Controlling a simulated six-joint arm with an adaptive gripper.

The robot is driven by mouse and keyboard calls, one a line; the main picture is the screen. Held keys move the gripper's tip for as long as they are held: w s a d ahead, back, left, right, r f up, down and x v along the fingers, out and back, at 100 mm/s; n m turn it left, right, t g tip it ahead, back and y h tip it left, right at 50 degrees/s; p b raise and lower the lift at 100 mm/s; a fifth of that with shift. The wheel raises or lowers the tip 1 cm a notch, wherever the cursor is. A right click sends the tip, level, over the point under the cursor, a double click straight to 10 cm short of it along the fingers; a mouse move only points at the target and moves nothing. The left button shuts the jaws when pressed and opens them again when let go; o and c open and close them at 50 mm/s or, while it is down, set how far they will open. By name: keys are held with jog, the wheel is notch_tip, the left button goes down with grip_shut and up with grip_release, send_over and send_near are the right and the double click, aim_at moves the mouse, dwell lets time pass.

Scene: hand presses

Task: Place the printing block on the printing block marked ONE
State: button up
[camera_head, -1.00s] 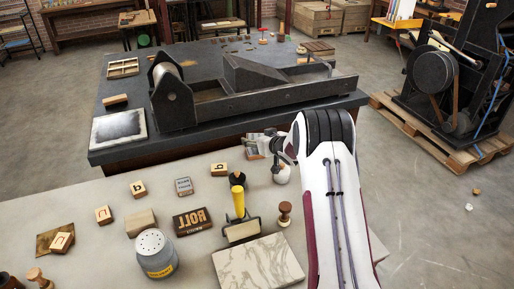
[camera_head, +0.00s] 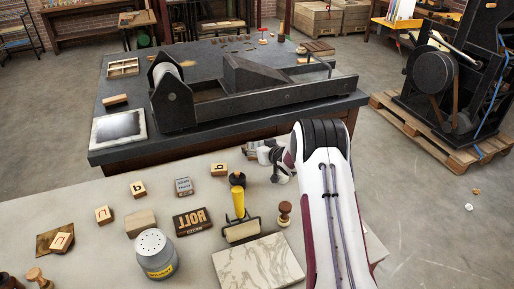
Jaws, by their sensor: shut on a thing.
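My gripper (camera_head: 263,150) is at the far edge of the pale table, left of my raised arm. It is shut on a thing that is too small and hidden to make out. A large dark block with raised, reversed ROLL lettering (camera_head: 192,222) lies mid-table. A small block with a grey face (camera_head: 184,187) lies behind it; its lettering is unreadable. Single-letter wooden blocks lie at the back (camera_head: 219,169), at the left (camera_head: 137,189) and farther left (camera_head: 103,215). I cannot make out a block marked ONE.
A press (camera_head: 250,100) stands on the dark table beyond.

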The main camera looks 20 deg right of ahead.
jog(key=shift+f, duration=0.1)
jog(key=o, duration=1.2)
jog(key=shift+c, duration=0.2)
jog(key=shift+s, duration=0.1)
jog(key=a+v, duration=0.1)
jog(key=v, duration=1.1)
jog(key=shift+d, duration=0.45)
